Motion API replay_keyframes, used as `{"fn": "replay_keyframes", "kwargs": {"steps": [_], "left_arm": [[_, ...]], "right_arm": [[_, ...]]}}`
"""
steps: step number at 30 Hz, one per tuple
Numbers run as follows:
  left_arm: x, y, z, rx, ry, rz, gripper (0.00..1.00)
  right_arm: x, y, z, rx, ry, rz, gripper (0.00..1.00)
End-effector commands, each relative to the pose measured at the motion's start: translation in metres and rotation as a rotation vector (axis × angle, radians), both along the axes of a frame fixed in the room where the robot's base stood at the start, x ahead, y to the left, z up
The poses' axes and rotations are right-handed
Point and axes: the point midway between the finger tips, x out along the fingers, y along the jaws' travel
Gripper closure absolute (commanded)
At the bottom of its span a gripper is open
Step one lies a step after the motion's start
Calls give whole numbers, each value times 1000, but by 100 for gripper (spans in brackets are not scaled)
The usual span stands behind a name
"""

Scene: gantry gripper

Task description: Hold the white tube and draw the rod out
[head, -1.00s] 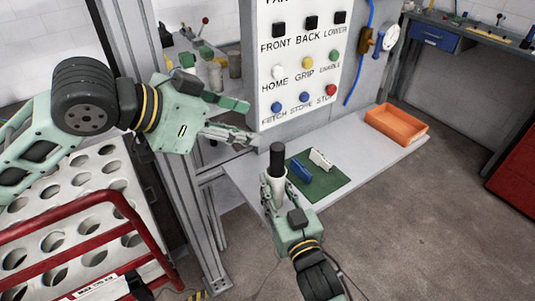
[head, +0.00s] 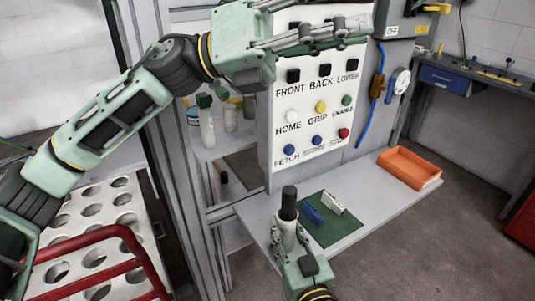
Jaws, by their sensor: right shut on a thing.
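The white tube (head: 287,236) stands roughly upright at the lower middle. My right gripper (head: 290,242), coming up from the bottom edge, is shut on it. The black rod (head: 289,203) sticks up out of the tube's top; its lower part is hidden inside. My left gripper (head: 345,30) is high above and to the right of the rod, in front of the top of the button panel. Its fingers point right, look apart and hold nothing. They overlap in this view. It does not touch the rod or tube.
The white button panel (head: 300,108) stands behind the rod. A green mat (head: 340,229) on the grey shelf (head: 372,200) bears a blue block (head: 312,214) and a white block (head: 333,202). An orange tray (head: 409,168) is at the right. A red rail (head: 95,240) and a holed white rack (head: 125,200) are lower left.

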Motion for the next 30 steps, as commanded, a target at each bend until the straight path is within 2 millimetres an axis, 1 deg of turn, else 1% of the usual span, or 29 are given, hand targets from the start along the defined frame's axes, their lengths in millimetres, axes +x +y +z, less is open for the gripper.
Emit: {"fn": "replay_keyframes", "kwargs": {"steps": [1, 2, 3, 5, 6, 8, 9, 11, 12, 13, 16, 18, 21, 25, 30], "left_arm": [[-4, -8, -19, 84, -116, -20, 58], [-6, -12, -32, 137, -184, -34, 58], [-7, -15, -51, 214, -272, -52, 58], [-6, -16, -81, 333, -398, -84, 58], [-3, -14, -102, 418, -473, -107, 58], [4, -8, -133, 550, -580, -144, 58], [11, -1, -152, 638, -640, -169, 58], [21, 12, -178, 767, -717, -210, 58], [28, 23, -193, 850, -758, -238, 58], [34, 31, -203, 909, -783, -256, 58], [48, 58, -226, 1077, -841, -315, 58], [56, 74, -236, 1164, -861, -347, 58], [62, 89, -243, 1245, -875, -378, 58], [65, 95, -251, 1283, -877, -394, 58], [63, 87, -272, 1284, -878, -396, 58]], "right_arm": [[0, 0, 0, 0, 1, 0, 95], [0, 0, 0, 0, 1, 0, 95], [0, 0, 0, 0, 1, 0, 95], [0, 0, 0, 0, 1, 0, 95], [0, 0, 0, 0, 1, 0, 95], [0, 0, 0, 0, 1, 0, 95], [0, 0, 0, 0, 1, 0, 95], [0, 0, 0, 0, 1, 0, 95], [0, 0, 0, 0, 1, 0, 95], [0, 0, 0, 0, 1, 0, 95], [0, 0, 0, 0, 1, -1, 95], [0, 0, 0, 0, 1, -1, 95], [0, 0, -1, 0, 1, -1, 95], [0, 0, -1, 0, 1, 0, 95], [0, 0, -1, 0, 1, 0, 95]]}}
